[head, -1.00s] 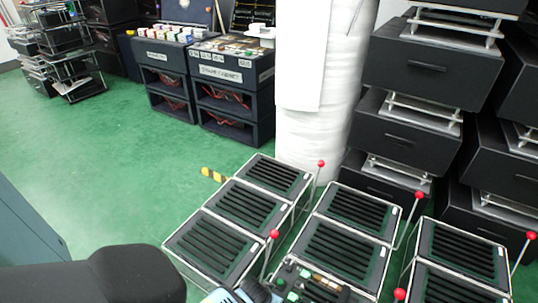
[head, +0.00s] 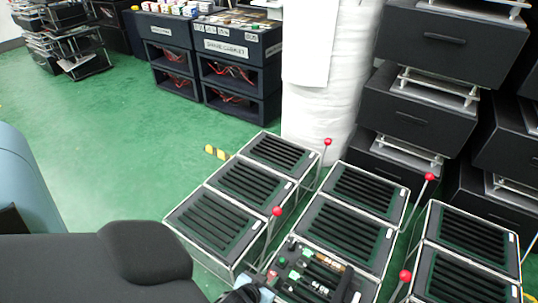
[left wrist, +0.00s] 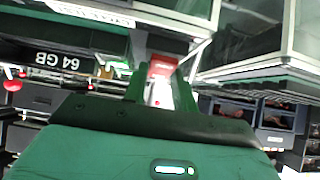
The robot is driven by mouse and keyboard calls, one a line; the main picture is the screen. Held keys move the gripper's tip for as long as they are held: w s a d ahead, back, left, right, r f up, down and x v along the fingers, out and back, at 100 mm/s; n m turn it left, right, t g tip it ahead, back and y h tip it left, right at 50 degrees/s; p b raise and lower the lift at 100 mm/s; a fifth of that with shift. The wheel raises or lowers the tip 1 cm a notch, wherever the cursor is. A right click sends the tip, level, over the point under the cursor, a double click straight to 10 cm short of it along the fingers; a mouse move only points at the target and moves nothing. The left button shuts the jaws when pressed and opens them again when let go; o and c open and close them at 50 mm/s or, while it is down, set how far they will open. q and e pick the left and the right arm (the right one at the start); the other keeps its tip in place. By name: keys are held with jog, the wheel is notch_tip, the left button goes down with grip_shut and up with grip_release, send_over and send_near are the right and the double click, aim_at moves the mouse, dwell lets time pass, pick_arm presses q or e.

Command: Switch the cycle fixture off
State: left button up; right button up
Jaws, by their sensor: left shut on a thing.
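Several low, frame-sided fixtures with dark slatted tops stand in rows on the floor in the head view. Their thin levers carry red knobs, such as the knobs (head: 277,211), (head: 430,176) and (head: 405,275). The front middle fixture (head: 352,228) has a board with small electronic parts at its near end. I cannot read which one is the cycle fixture. My left gripper (head: 266,287) is low in the head view, at a red knob (head: 272,274) beside that board. In the left wrist view the gripper (left wrist: 160,85) is shut on a red lever knob (left wrist: 162,66). My right gripper is out of view.
Stacked black drawer units (head: 440,40) rise behind the fixtures at the right. A white wrapped column (head: 312,110) stands behind them. Dark shelf units (head: 240,60) stand farther back. Green floor (head: 110,140) is clear at the left.

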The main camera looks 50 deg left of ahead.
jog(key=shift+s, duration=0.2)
pick_arm(q)
jog(key=o, duration=1)
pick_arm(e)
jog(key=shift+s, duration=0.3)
pick_arm(q)
jog(key=p+v, duration=0.3)
jog(key=v, duration=0.4)
jog(key=shift+s+r+p, duration=0.15)
jog(key=shift+s+p, duration=0.25)
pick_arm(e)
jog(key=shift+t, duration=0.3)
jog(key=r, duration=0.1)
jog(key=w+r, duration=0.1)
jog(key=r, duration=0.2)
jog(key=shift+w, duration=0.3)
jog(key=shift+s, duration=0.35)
